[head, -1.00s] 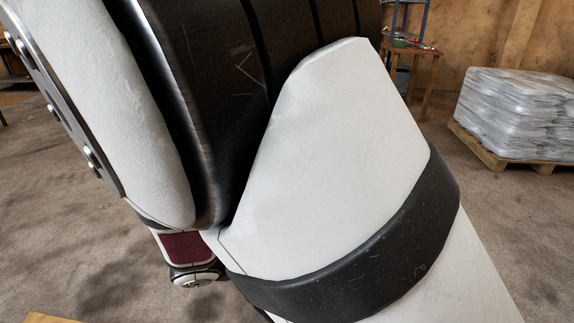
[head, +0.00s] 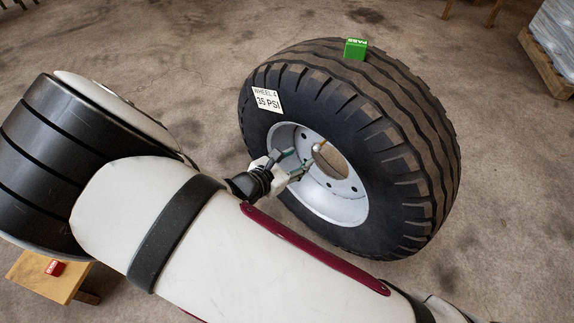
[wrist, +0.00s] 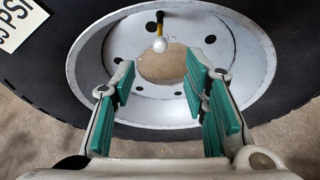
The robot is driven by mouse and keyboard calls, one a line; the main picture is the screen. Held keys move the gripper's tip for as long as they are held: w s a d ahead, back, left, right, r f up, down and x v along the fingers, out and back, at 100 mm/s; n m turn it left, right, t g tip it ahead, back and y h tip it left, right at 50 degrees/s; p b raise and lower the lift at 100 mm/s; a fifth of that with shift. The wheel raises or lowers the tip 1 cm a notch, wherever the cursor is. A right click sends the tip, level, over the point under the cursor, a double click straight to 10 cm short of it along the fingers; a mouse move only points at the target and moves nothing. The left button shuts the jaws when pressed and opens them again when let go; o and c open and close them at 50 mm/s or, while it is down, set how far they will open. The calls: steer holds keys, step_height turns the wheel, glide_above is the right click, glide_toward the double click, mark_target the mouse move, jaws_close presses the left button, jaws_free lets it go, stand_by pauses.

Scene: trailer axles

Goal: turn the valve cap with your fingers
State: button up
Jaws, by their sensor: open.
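The wheel (head: 400,150) stands upright on the floor, with a pale grey rim (head: 340,200) facing my gripper. In the wrist view, the rounded white valve cap (wrist: 160,45) sits on the end of a yellow stem with a black base (wrist: 159,17). The cap also shows small against the rim in the head view (head: 317,148). My gripper (wrist: 158,75) is open, with green pads apart and nothing between them. It is in front of the rim, and the cap appears beyond the fingertips, roughly centred between them. My gripper also shows in the head view (head: 292,166).
A label reading "WHEEL 4 35 PSI" (head: 267,100) is on the tyre sidewall. A green "PASS" block (head: 355,49) rests on the tyre's top. Open floor surrounds the wheel.

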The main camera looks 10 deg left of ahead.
mark_target(315, 149)
steer(key=b+x, duration=0.2)
steer(key=x, duration=0.6)
steer(key=shift+w, duration=0.1)
jaws_close()
